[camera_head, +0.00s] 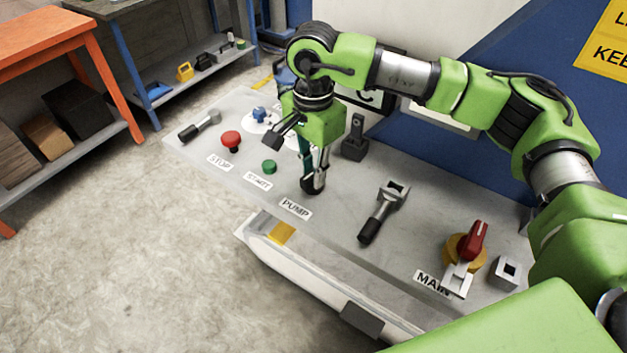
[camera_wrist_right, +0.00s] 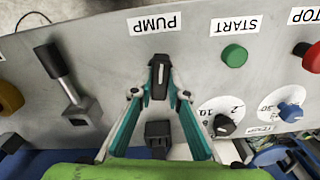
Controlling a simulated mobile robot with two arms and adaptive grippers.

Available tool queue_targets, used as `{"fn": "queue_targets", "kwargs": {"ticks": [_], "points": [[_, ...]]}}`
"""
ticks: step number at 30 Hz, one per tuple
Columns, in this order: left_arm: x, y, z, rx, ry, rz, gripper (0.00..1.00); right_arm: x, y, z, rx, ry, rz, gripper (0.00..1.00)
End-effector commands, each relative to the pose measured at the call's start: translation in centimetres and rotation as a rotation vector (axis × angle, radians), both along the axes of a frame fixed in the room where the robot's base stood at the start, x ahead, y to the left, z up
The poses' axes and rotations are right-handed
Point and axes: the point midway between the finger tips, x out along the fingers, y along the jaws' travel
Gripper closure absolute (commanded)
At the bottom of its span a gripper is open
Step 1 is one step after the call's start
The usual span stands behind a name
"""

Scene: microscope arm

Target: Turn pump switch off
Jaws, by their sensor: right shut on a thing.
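The pump switch (camera_wrist_right: 159,78) is a dark lever with a lighter edge, beside the PUMP label (camera_wrist_right: 154,23) in the right wrist view. In the head view the PUMP label (camera_head: 296,208) is on the front part of the grey panel, and the gripper largely hides the switch. My right gripper (camera_head: 313,183) reaches down from above at this spot. In the wrist view its teal fingers (camera_wrist_right: 159,95) stand on both sides of the switch, shut on it. My left gripper is in neither view.
The panel (camera_head: 335,210) also carries a red STOP button (camera_head: 231,139), a green START button (camera_head: 269,167), a black-handled lever (camera_head: 380,218) and a red MAIN switch (camera_head: 472,241). Another black upright switch (camera_head: 355,138) stands behind. Open floor (camera_head: 110,260) lies at the left.

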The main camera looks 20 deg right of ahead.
Motion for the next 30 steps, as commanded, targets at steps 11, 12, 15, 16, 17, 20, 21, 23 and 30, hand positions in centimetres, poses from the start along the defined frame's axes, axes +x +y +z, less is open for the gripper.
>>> {"fn": "queue_targets", "kwargs": {"ticks": [11,12,15,16,17,20,21,23,30], "points": [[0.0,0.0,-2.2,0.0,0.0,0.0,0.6,0.1,0.1,0.1,0.005,-0.005,0.176,1.0],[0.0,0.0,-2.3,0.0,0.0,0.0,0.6,0.1,0.1,0.1,0.005,-0.005,0.185,1.0],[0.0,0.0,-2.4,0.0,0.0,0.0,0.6,0.1,0.1,0.2,0.004,-0.005,0.201,1.0],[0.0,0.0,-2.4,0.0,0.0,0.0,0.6,0.1,0.1,0.2,0.004,-0.005,0.204,1.0],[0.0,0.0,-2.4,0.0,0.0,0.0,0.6,0.1,0.1,0.2,0.004,-0.005,0.206,1.0],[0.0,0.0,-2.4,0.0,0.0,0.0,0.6,0.1,0.1,0.2,0.004,-0.005,0.211,1.0],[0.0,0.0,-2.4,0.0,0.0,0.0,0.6,0.1,0.1,0.3,0.004,-0.005,0.211,1.0],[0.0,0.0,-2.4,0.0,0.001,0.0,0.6,0.1,0.1,0.3,0.004,-0.005,0.211,1.0],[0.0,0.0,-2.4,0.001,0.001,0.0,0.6,0.1,0.1,0.3,0.003,-0.005,0.211,0.74]]}}
